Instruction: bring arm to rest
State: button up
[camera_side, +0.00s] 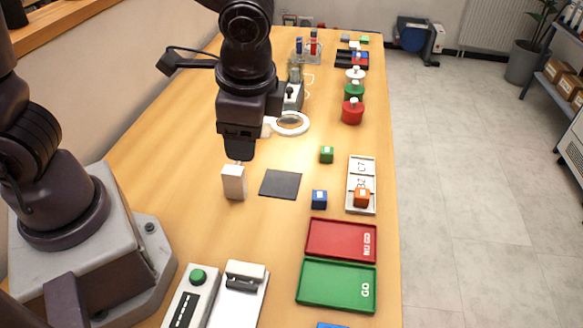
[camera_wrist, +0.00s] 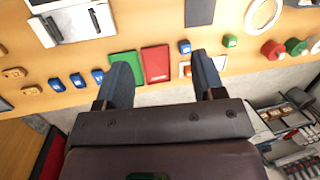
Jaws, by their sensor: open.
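My gripper (camera_side: 240,152) hangs above the wooden table (camera_side: 190,180), pointing down, over the area left of the dark square pad (camera_side: 281,184). In the wrist view my gripper (camera_wrist: 160,78) shows two dark fingers spread well apart with nothing between them.
A green GO tray (camera_side: 337,285) and a red tray (camera_side: 341,240) lie at the front right. A ring-shaped part (camera_side: 291,124) is behind the gripper. A button box (camera_side: 190,298) stands in front.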

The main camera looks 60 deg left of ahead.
jog(key=s+a+r+n+t+h, duration=0.1)
jog(key=s+a+r+n+t, duration=0.1)
jog(key=s+a+r+n, duration=0.1)
jog(key=s+a+r+n+t+h, duration=0.1)
jog(key=s+a+r+n+t, duration=0.2)
jog(key=r, duration=0.4)
jog(key=shift+s+a+r+n+h, duration=0.45)
jog(key=shift+a+n, duration=0.35)
jog(key=shift+a, duration=0.25)
